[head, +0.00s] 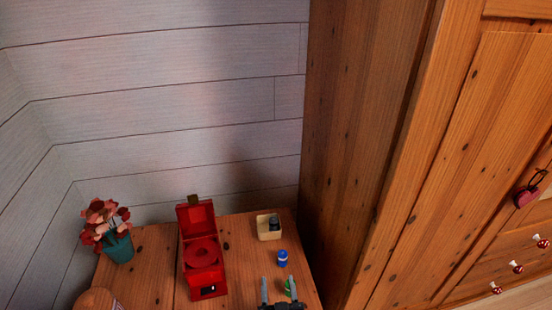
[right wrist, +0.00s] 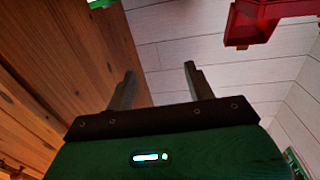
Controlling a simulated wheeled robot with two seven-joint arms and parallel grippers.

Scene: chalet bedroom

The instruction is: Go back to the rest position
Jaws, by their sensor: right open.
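My right gripper (head: 279,281) is at the bottom edge of the head view, over the front right part of the wooden table (head: 148,268). Its two fingers are apart. In the right wrist view the gripper (right wrist: 160,74) is open, with nothing held between its fingers. A small green thing (head: 289,287) shows by the right finger in the head view; I cannot tell whether they touch. My left gripper is not in view.
On the table stand a red box with raised lid (head: 204,280), a blue-capped small container (head: 283,259), a cream tray (head: 268,236) holding a dark item, and a potted red flower (head: 118,248). A tall wooden wardrobe (head: 365,130) stands close on the right.

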